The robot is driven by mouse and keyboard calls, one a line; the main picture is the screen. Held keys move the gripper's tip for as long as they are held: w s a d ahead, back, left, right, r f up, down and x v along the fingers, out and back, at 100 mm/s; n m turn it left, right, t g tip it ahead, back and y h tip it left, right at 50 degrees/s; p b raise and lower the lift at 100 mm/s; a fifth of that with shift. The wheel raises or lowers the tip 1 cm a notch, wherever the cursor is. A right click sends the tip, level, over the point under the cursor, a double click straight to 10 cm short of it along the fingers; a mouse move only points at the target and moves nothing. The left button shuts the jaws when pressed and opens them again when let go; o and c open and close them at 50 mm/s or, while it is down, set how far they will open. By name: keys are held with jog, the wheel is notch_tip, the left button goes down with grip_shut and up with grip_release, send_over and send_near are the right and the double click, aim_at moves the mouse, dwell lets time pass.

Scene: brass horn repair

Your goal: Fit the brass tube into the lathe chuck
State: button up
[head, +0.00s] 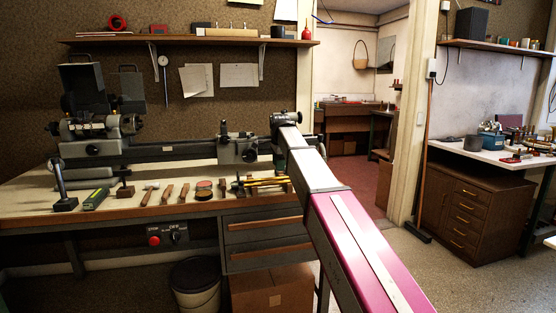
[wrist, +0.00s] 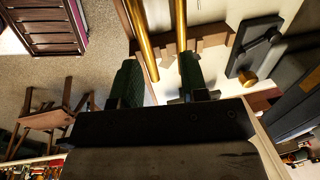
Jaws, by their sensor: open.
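Brass tubes (head: 268,182) lie on a low wooden rack near the right end of the bench. In the wrist view, one brass tube (wrist: 139,38) reaches between the fingers of my gripper (wrist: 158,76), and a second brass tube (wrist: 181,22) runs to the right finger. My gripper is open, with dark green pads. I cannot tell whether either pad touches a tube. In the head view, my gripper is hidden by my arm. The lathe (head: 93,128) has its headstock at the left end of the bench; the chuck is small and dark there, and I see no tube in it.
Hammers and other hand tools (head: 168,193) lie along the bench front (head: 135,212). The lathe carriage (head: 238,148) stands mid-bed. A shelf (head: 190,40) hangs above. A bucket (head: 195,283) and a cardboard box (head: 270,292) stand below. Open floor lies to the right.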

aim_at(270, 179)
jog(key=shift+w+a+f, duration=0.2)
jog(key=shift+w+f, duration=0.4)
jog(key=shift+f, duration=0.7)
jog(key=shift+w+a+f, duration=0.2)
jog(key=shift+w+f, duration=0.4)
jog(key=shift+f, duration=0.65)
jog(key=shift+w+a+f, duration=0.2)
jog(key=shift+w+f, duration=0.4)
jog(key=shift+f, duration=0.7)
grip_shut()
jog(key=shift+r, duration=0.1)
jog(key=shift+r, duration=2.65)
